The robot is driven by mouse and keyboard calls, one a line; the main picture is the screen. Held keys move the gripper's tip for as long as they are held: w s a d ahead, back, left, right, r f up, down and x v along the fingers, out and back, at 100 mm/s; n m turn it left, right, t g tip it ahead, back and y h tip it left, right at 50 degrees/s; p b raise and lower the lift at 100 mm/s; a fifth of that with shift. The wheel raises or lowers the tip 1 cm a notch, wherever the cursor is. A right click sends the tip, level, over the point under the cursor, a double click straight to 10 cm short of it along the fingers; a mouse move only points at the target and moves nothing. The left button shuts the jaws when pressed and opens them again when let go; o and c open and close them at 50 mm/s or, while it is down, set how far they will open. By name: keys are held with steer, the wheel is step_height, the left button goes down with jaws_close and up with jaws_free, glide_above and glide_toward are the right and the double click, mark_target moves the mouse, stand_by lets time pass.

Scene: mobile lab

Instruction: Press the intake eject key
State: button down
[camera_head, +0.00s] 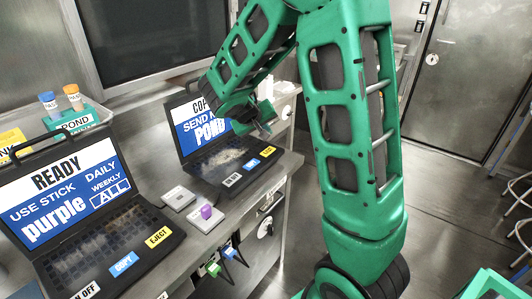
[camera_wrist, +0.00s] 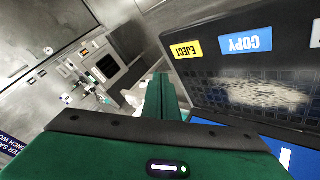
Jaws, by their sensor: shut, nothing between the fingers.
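The right laptop (camera_head: 205,172) has a yellow EJECT key (camera_head: 268,151) at the right end of its front edge, beside a blue COPY key (camera_head: 252,163). In the wrist view the yellow EJECT key (camera_wrist: 185,49) and blue COPY key (camera_wrist: 245,40) are clear. The left laptop (camera_head: 120,250) also has a yellow EJECT key (camera_head: 158,237). I cannot read which laptop is named intake. My gripper (camera_head: 266,130) is shut and empty, over the right side of the right laptop. In the wrist view its green fingers (camera_wrist: 159,84) appear beside the EJECT key, apparently apart from it.
A purple stick (camera_head: 206,211) stands in a small grey dock; another dock (camera_head: 178,198) is beside it, between the laptops. Open floor (camera_head: 440,200) lies to the right.

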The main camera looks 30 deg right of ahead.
mark_target(267, 153)
steer(key=shift+f, duration=2.45)
steer(key=shift+f, duration=0.15)
steer(key=shift+s+f, duration=0.1)
steer(key=shift+f, duration=0.1)
steer(key=shift+f, duration=0.4)
stand_by(0.8)
steer(key=shift+r, duration=0.85)
steer(key=shift+r, duration=2.5)
